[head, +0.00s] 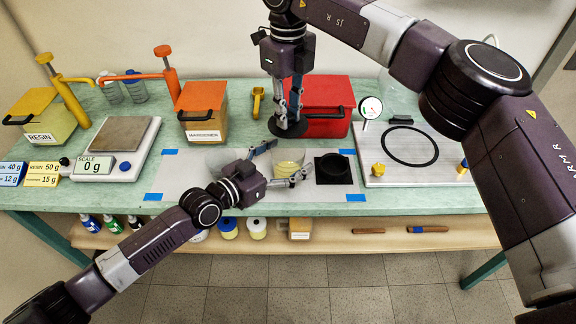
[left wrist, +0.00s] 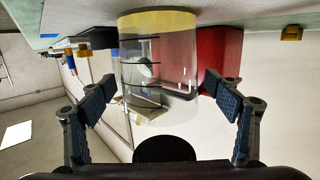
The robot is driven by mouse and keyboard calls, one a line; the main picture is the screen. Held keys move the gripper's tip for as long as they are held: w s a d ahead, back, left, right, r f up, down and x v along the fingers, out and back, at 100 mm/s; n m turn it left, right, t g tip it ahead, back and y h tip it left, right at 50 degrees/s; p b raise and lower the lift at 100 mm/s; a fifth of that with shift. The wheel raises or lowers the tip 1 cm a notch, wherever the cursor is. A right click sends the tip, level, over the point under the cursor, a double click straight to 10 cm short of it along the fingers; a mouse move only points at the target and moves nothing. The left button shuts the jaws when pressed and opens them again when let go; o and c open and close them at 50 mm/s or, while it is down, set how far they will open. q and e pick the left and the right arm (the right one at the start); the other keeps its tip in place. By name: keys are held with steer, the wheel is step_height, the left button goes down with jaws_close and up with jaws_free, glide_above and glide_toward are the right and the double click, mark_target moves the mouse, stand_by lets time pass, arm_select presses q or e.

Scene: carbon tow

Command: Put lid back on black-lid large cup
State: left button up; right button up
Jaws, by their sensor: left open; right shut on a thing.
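The large cup (head: 289,167) is clear with pale yellow contents at its bottom and stands on the pale mat. In the left wrist view it appears upside down, its clear wall (left wrist: 160,70) between the fingers. My left gripper (head: 284,162) is open, with one finger on each side of the cup; the wrist view shows gaps between fingers and wall. My right gripper (head: 287,108) comes down from above and is shut on the round black lid (head: 287,128), just behind the cup in the head view. The lid (left wrist: 165,149) also shows in the left wrist view, apart from the cup.
A black square block (head: 333,170) stands close right of the cup. A red box (head: 322,108) stands behind; an orange hardener box (head: 202,112) and a scale (head: 120,150) are left. A metal plate with a black ring (head: 410,172) and a dial gauge (head: 370,107) are right.

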mark_target(288, 131)
arm_select(q)
steer(key=shift+c, duration=0.3)
steer(key=c, duration=1.8)
arm_select(e)
steer(key=shift+f, duration=2.5)
steer(key=shift+f, duration=0.1)
steer(key=shift+f, duration=0.8)
steer(key=shift+f, duration=0.55)
steer(key=o, duration=0.7)
steer(key=shift+o, duration=0.2)
